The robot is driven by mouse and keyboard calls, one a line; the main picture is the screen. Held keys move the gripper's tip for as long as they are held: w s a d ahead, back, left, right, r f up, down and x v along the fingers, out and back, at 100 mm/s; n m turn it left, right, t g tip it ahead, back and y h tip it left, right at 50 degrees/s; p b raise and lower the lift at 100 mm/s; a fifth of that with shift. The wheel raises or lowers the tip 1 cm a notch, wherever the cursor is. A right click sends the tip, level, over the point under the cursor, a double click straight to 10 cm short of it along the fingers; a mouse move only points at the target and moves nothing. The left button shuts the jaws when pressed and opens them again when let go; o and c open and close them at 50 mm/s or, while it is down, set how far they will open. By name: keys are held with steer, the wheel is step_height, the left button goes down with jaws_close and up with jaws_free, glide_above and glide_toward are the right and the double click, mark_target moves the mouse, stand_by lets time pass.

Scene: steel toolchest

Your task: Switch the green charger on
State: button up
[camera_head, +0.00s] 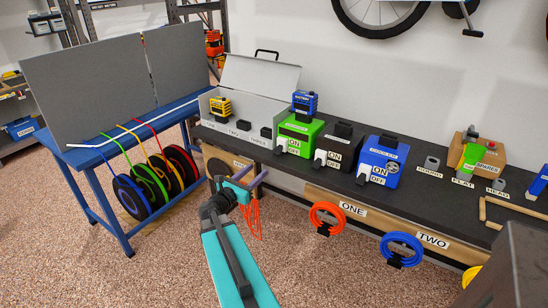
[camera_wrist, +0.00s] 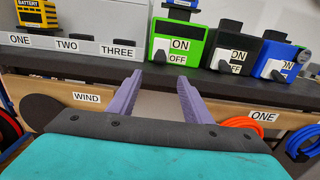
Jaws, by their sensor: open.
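The green charger (camera_head: 300,130) stands on the dark bench top, left of a black charger and a blue charger. A blue battery (camera_head: 304,103) sits on top of it. Its white switch lever (camera_head: 281,147) is on the front, left of the ON and OFF labels, and appears tilted down. The wrist view shows the green charger (camera_wrist: 192,38) and its lever (camera_wrist: 160,48) ahead, beyond the fingertips. My gripper (camera_head: 255,181) is open and empty, in front of the bench and apart from the charger. Its purple fingers (camera_wrist: 160,77) point toward the charger's front.
The black charger (camera_head: 338,140) and blue charger (camera_head: 383,160) stand close on the right. A grey case (camera_head: 230,130) with a yellow battery (camera_head: 220,107) stands left. Orange and blue hose coils (camera_head: 327,217) hang on the bench front. Cable reels (camera_head: 132,198) hang under a blue table.

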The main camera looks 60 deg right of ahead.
mark_target(275, 154)
steer(key=shift+d+p, duration=1.35)
steer(key=shift+d, duration=5.55)
steer(key=shift+s, duration=0.1)
steer(key=shift+c, duration=0.2)
steer(key=c, duration=1)
